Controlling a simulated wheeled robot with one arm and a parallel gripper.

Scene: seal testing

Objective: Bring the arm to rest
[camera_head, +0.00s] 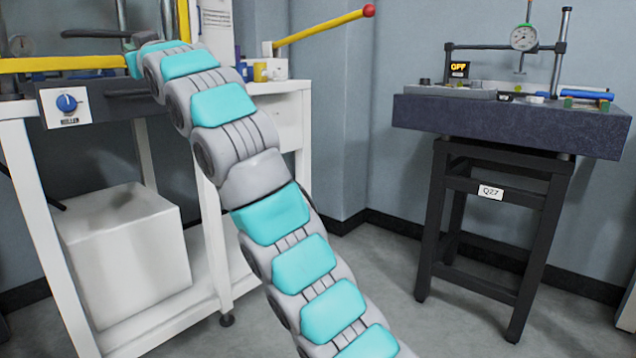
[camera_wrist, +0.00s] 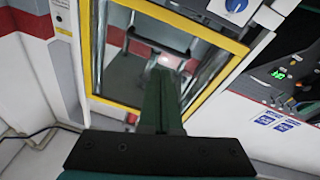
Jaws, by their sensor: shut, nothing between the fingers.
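My gripper (camera_wrist: 162,82) shows in the wrist view as two dark green fingers pressed together, with nothing held. The fingers point into or toward a dark opening with a yellow frame (camera_wrist: 87,50). I cannot tell whether they are inside the frame or in front of it. In the head view my arm reaches from the bottom up to the upper left. Its far end is close to a yellow bar (camera_head: 58,64) of the white bench, and the fingers are not clear there.
The white bench (camera_head: 48,215) carries a knob labelled panel (camera_head: 67,104) and holds a white box (camera_head: 125,255) below. A yellow lever with a red ball (camera_head: 368,10) rises behind. A dark stone-topped table (camera_head: 500,120) with a dial gauge (camera_head: 523,37) stands right. Floor between is clear.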

